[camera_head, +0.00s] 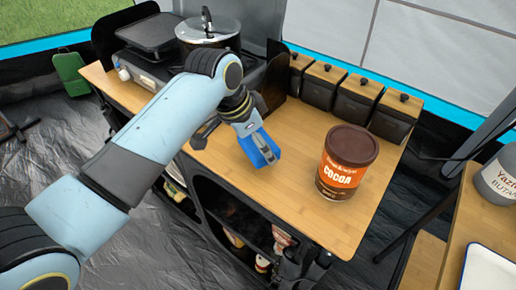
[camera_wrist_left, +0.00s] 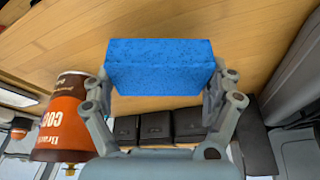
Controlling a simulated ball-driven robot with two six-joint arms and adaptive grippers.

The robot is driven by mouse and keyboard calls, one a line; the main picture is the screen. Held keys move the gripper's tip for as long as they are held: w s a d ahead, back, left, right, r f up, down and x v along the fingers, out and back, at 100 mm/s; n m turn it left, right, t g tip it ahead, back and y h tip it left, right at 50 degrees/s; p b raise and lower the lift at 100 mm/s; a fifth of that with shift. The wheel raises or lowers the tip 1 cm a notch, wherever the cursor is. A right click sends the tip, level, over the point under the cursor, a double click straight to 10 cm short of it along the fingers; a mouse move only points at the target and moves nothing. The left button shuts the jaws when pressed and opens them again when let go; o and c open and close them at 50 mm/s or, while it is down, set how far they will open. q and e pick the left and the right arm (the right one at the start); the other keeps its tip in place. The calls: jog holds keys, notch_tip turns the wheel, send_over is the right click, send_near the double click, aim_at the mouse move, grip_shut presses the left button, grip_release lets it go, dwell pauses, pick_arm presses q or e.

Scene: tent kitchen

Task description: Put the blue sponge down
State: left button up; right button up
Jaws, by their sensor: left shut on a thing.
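The blue sponge (camera_head: 259,148) is a rectangular block at the end of my left gripper (camera_head: 262,140), over the wooden counter (camera_head: 300,215) in the head view. In the left wrist view the sponge (camera_wrist_left: 160,66) sits between the two fingers of my left gripper (camera_wrist_left: 165,85), which are shut on its sides. Bare wood shows behind the sponge there. I cannot tell whether the sponge touches the counter or hangs just above it. My right gripper is in neither view.
A brown and orange cocoa can (camera_head: 346,163) stands right of the sponge. Several black canisters with wooden lids (camera_head: 356,98) line the back edge. A pot (camera_head: 208,32) and stove (camera_head: 150,70) are at the back left. Counter between sponge and can is clear.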

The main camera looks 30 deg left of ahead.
aim_at(257, 151)
pick_arm(q)
jog(key=shift+s+f, duration=0.1)
jog(key=shift+f, duration=1.55)
jog(key=o, duration=0.9)
jog(key=shift+r, duration=0.1)
jog(key=p+v, duration=0.1)
jog(key=v, duration=1.1)
